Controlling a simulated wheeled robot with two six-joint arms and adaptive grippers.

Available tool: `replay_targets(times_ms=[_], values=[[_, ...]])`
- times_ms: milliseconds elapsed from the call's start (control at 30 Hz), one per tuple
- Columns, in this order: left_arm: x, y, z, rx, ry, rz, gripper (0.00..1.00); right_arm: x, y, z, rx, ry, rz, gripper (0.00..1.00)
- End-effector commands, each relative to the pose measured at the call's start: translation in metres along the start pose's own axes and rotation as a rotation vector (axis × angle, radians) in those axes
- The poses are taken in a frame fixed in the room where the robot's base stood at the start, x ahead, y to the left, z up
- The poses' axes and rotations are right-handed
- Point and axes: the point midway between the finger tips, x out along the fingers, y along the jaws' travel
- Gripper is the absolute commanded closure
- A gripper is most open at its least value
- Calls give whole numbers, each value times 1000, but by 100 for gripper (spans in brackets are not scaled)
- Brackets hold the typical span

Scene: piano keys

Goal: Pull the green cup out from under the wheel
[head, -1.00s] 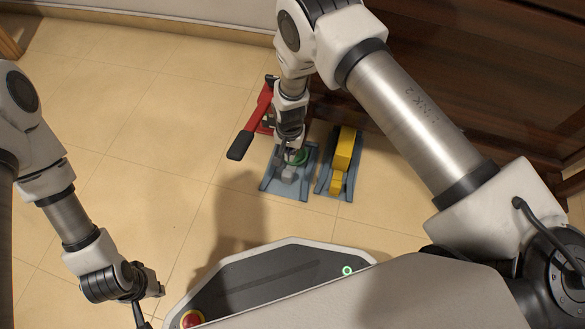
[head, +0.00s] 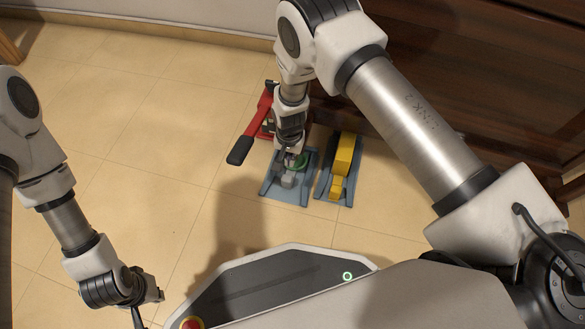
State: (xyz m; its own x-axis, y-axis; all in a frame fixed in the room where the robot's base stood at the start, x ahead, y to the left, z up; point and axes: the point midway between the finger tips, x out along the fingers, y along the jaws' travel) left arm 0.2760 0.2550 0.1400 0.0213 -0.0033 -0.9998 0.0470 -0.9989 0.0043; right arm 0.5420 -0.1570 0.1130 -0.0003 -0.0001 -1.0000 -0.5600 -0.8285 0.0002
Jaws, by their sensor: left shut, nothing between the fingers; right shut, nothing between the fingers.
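My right gripper (head: 287,160) points down over this tray, right beside the green patch. It is shut with nothing held; whether it touches the cup I cannot tell. I cannot make out the wheel. My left gripper (head: 139,317) is shut and empty at the lower left, far from the cup.
A red tool (head: 265,112) with a black-ended handle lies left of the tray. Dark wooden furniture (head: 470,75) stands behind. The tiled floor (head: 130,150) at left is clear.

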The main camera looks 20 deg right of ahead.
Motion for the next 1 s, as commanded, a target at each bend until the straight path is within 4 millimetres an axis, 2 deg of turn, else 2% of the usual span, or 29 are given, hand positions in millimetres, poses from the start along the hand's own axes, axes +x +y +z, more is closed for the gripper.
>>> replay_targets(times_ms=[367, 733, 1000], values=[[1, 0, 0, 0, 0, 0, 100, 2, 0, 0, 0, 0, 0, 100], [22, 0, 0, 0, 0, 0, 100, 27, 0, 0, 0, 1, -1, 100], [21, 0, 0, 0, 0, 0, 100, 23, 0, -7, -1, 2, -2, 100]])
